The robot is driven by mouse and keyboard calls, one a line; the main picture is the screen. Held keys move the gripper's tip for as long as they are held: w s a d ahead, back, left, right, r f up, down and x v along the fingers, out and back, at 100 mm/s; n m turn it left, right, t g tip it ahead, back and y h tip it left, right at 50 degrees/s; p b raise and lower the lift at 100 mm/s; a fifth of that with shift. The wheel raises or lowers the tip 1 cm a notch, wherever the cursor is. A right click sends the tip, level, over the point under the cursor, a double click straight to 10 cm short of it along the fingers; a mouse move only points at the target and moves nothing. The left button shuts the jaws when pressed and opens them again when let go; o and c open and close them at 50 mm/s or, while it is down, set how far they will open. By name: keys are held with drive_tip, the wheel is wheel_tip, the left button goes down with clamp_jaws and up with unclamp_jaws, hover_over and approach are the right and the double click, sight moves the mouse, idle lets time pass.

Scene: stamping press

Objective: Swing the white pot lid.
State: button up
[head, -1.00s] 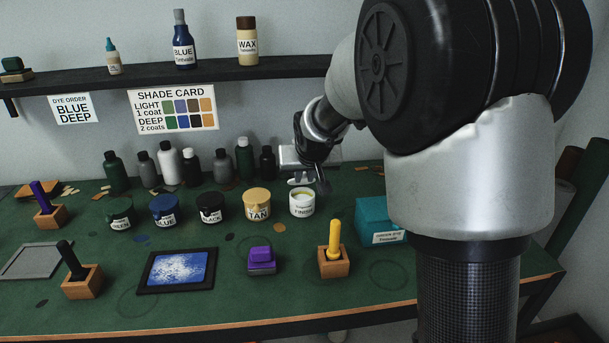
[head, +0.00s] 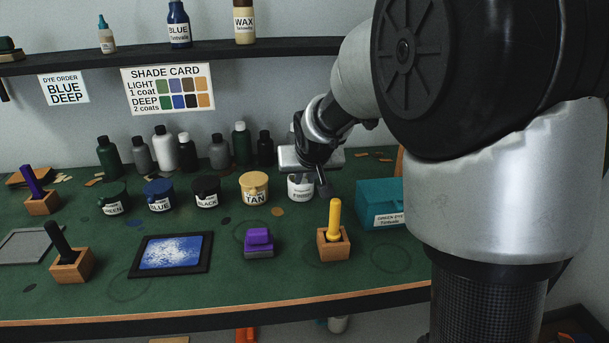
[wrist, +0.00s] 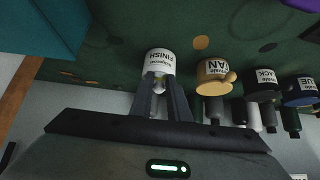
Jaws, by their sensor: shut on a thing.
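The white pot (head: 300,190) with a printed label stands at the right end of the row of pots on the green bench. In the wrist view the white pot (wrist: 159,62) appears upside down, just beyond my fingertips. My gripper (wrist: 159,84) is shut on a small pale part at the lid side of this pot, which looks like the white pot lid's tab. The lid's exact angle is hard to tell. In the head view my gripper and wrist cover the top of the pot.
The tan pot (head: 254,189) stands close on the left, then the black pot (head: 206,191) and blue pot (head: 159,195). A teal box (head: 379,204) is on the right. A yellow-handled tool in a wooden block (head: 334,230) stands in front. Several bottles (head: 164,148) line the back.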

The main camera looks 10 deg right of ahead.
drive_tip(key=shift+s+f, duration=0.25)
drive_tip(key=shift+f, duration=0.25)
drive_tip(key=shift+s+f+b, duration=0.2)
drive_tip(key=shift+f+b, duration=1.25)
drive_tip(key=shift+b, duration=0.15)
clamp_jaws()
drive_tip(key=shift+f+b, duration=0.85)
drive_tip(key=shift+b, duration=0.05)
drive_tip(key=shift+r, duration=0.1)
drive_tip(key=o, duration=0.5)
unclamp_jaws()
